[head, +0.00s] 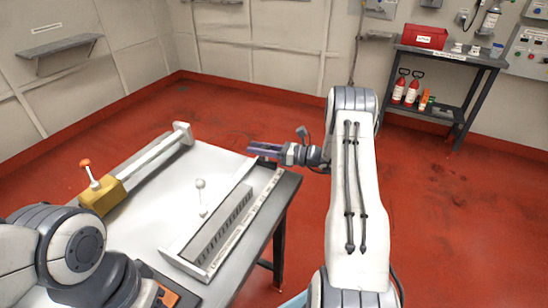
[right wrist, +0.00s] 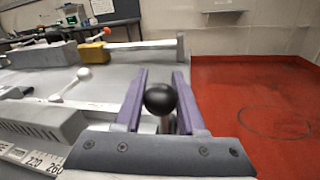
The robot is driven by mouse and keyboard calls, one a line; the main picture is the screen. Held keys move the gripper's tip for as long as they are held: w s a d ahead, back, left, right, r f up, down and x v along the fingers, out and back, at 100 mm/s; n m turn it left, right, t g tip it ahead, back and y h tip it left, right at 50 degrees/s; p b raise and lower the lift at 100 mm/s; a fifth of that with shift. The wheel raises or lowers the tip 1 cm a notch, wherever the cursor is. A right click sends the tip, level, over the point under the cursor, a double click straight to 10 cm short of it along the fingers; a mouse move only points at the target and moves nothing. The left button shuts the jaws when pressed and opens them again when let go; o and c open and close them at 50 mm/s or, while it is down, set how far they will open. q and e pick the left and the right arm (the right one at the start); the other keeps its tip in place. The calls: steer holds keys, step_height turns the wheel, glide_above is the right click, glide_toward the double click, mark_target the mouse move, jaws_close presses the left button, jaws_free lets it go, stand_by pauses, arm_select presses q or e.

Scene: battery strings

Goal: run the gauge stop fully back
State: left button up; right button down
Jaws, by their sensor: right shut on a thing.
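The gauge stop shows in the right wrist view as a black ball knob (right wrist: 160,98) on a short stem. It is at the far end of the long grey channel fixture (head: 174,257), near the table's right edge. My right gripper (head: 254,149) reaches in from the right over that end. Its purple fingers (right wrist: 160,78) are shut on the knob, one on each side. In the head view the gripper hides the knob. The scale strip (right wrist: 40,162) lies along the channel, with 220 and 260 readable. My left gripper is not in view; only the left arm shows.
A white ball lever (head: 200,184) stands on the table left of the channel. Farther left, a yellow block (head: 101,198) with an orange-knobbed lever sits by a long rail (head: 155,153). Red floor lies beyond the table's right edge. A shelf cart (head: 450,55) stands far back.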

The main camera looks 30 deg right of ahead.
steer(key=shift+d, duration=0.2)
steer(key=c, duration=0.5)
jaws_free()
steer(key=shift+d, duration=0.1)
steer(key=shift+a, duration=0.2)
steer(key=shift+d, duration=0.1)
steer(key=b+v, duration=0.1)
steer(key=v, duration=0.9)
steer(key=shift+s, duration=0.1)
